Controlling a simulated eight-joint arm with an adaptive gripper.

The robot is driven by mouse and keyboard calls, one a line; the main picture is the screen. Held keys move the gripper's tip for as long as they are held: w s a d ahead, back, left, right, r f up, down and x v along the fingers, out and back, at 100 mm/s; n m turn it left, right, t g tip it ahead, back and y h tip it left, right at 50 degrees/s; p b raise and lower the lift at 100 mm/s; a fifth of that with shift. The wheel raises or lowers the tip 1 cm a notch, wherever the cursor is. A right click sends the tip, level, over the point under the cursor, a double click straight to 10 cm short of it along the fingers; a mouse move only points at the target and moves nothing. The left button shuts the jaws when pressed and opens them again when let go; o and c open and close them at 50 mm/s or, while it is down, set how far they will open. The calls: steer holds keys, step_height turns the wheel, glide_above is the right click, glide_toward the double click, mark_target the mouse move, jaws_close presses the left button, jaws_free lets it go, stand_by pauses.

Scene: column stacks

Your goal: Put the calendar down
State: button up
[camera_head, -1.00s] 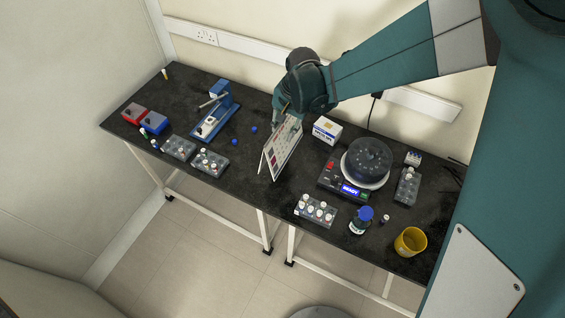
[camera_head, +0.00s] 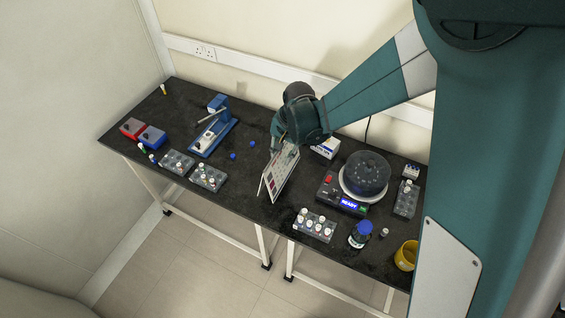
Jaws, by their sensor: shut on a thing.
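The calendar (camera_head: 280,176) is a white, tent-shaped desk calendar with a printed grid and some red on its face. It is upright, near the middle of the black bench (camera_head: 225,193), close to its front edge. My gripper (camera_head: 284,144) is shut on the calendar's top edge from above. The fingertips are small and partly hidden by the wrist. I cannot tell whether the calendar's base touches the bench top.
Right of the calendar stand a centrifuge (camera_head: 366,175) with a lit display, a vial rack (camera_head: 314,226), a blue-capped bottle (camera_head: 360,235) and a yellow beaker (camera_head: 405,256). A white box (camera_head: 325,148) is behind. Left are a blue press (camera_head: 214,130) and more racks (camera_head: 208,177).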

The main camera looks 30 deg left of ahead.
mark_target(283, 162)
steer(key=shift+f, duration=2.2)
steer(key=o, duration=1.2)
steer(key=shift+r, duration=0.25)
steer(key=shift+d+r, duration=0.35)
steer(key=shift+r, duration=1.6)
steer(key=shift+d+r, duration=0.35)
steer(key=shift+r, duration=1.6)
steer(key=shift+d+r, duration=0.35)
steer(key=shift+r, duration=1.6)
